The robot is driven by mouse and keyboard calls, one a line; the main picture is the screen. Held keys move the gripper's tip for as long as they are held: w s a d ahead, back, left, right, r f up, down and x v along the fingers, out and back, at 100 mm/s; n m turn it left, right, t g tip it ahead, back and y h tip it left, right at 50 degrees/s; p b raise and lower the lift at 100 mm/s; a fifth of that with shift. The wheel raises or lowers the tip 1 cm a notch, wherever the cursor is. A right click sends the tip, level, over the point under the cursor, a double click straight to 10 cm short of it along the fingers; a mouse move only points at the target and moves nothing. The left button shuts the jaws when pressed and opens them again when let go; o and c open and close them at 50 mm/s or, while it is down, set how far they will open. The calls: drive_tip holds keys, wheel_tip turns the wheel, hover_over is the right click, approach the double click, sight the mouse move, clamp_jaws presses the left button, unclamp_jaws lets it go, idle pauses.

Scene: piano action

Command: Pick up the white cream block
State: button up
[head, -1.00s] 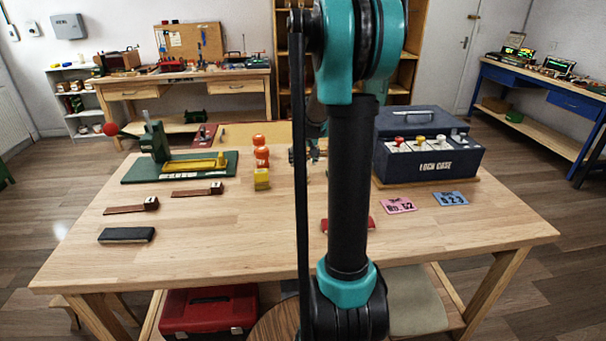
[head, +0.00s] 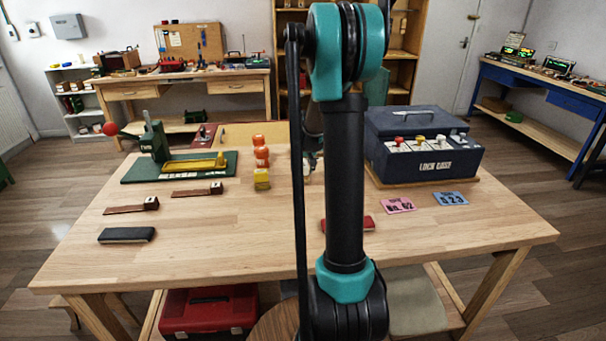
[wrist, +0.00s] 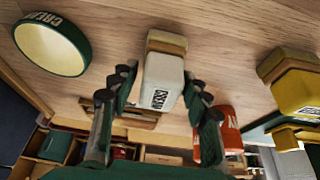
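The white cream block (wrist: 163,82) is in the middle of the wrist view, with dark lettering on its side and a tan wooden part at its far end. My gripper (wrist: 161,92) has one finger on each side of it. A thin gap seems to show at the left finger; the right finger is very near or touching. The fingers look open around the block, not clearly clamped. In the head view my arm hides most of the gripper and the block.
In the wrist view, a round green-rimmed cream disc (wrist: 48,48) lies left, a yellow block (wrist: 295,88) right, and an orange block (wrist: 230,128) near the right finger. In the head view, a dark case (head: 425,150) stands right and a green fixture (head: 180,168) left.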

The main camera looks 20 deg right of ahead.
sight(303, 164)
clamp_jaws()
wheel_tip(303, 164, up, 20)
idle(0.8)
drive_tip(key=shift+c, duration=2)
unclamp_jaws()
drive_tip(key=shift+c, duration=1.4)
